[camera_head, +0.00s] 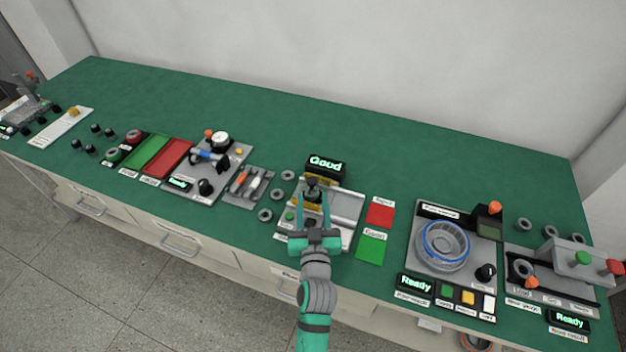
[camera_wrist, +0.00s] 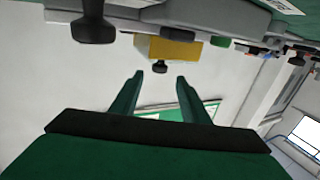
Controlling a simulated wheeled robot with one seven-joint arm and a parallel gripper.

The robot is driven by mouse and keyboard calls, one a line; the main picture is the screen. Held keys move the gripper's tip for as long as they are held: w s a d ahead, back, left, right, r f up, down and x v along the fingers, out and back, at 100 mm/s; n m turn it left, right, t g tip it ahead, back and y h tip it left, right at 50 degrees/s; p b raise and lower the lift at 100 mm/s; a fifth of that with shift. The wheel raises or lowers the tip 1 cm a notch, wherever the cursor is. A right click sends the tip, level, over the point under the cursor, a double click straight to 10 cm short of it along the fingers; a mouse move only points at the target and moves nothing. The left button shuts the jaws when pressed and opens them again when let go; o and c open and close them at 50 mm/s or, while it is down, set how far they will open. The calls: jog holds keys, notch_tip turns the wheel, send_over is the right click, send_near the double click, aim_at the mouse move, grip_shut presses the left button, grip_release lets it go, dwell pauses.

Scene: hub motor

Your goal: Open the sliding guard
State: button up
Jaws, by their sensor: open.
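The station in the middle of the bench has a grey base (camera_head: 284,227), yellow parts and a pale silver plate (camera_head: 345,205) on its right side. I cannot tell for sure which part is the sliding guard. My gripper (camera_head: 312,197) is over the left half of this station, its two teal fingers open around or just short of a dark knob (camera_head: 313,183). In the wrist view the open fingers (camera_wrist: 160,77) point at a yellow block (camera_wrist: 167,50) with a small black knob (camera_wrist: 161,68) below it. Nothing is held. A larger black knob (camera_wrist: 93,25) is at the left. My gripper hides part of the station.
A lit display (camera_head: 326,165) stands behind the station. Red (camera_head: 380,215) and green (camera_head: 371,248) pads lie to its right, grey rings (camera_head: 265,215) to its left. Farther right is a station with a blue-ringed bowl (camera_head: 443,243). The back of the green bench is clear.

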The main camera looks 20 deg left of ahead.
aim_at(312, 185)
jog(key=x, duration=0.8)
grip_shut()
